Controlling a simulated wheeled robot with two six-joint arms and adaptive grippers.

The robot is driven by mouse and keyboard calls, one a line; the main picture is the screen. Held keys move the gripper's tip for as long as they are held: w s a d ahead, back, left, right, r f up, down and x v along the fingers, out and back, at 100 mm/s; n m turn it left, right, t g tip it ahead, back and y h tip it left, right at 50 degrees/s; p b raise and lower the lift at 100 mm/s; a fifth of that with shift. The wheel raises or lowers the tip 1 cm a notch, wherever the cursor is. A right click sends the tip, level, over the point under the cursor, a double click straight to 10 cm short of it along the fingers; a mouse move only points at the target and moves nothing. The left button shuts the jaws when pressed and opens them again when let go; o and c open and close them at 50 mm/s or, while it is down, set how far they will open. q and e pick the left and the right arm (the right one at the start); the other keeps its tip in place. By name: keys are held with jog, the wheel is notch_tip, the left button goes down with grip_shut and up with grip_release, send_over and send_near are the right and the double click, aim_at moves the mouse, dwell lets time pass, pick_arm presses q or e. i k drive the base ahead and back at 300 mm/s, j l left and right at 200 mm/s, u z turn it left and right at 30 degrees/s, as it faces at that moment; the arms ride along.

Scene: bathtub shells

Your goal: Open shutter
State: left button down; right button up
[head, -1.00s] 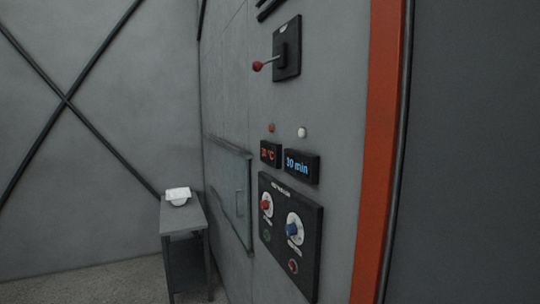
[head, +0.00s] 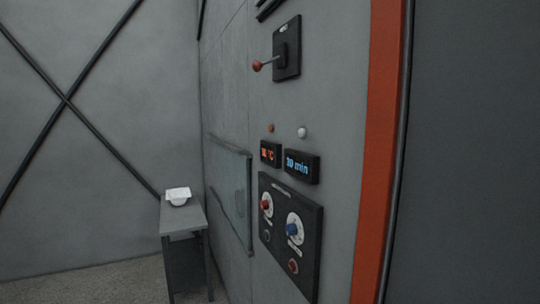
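No part is labelled legibly as the shutter. A lever with a red ball knob (head: 257,65) sticks out to the left from a black plate (head: 290,38) high on the grey wall panel. Its arm is roughly level, with the knob slightly low. Lower left, a framed glass-like pane (head: 229,190) is set in the same wall and looks closed. A black control panel (head: 290,235) has a red knob (head: 265,204), a blue knob (head: 292,230) and small round buttons below them. Neither of my grippers is in view.
An orange display (head: 270,153) and a blue display (head: 302,166) sit above the control panel, under two small round lamps. A small grey table (head: 182,218) with a white object (head: 178,196) stands at left. An orange vertical strip (head: 378,150) edges the wall.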

aim_at(235, 187)
jog(key=i+j+u, duration=0.1)
jog(key=i+j, duration=0.7)
jog(key=i, duration=0.15)
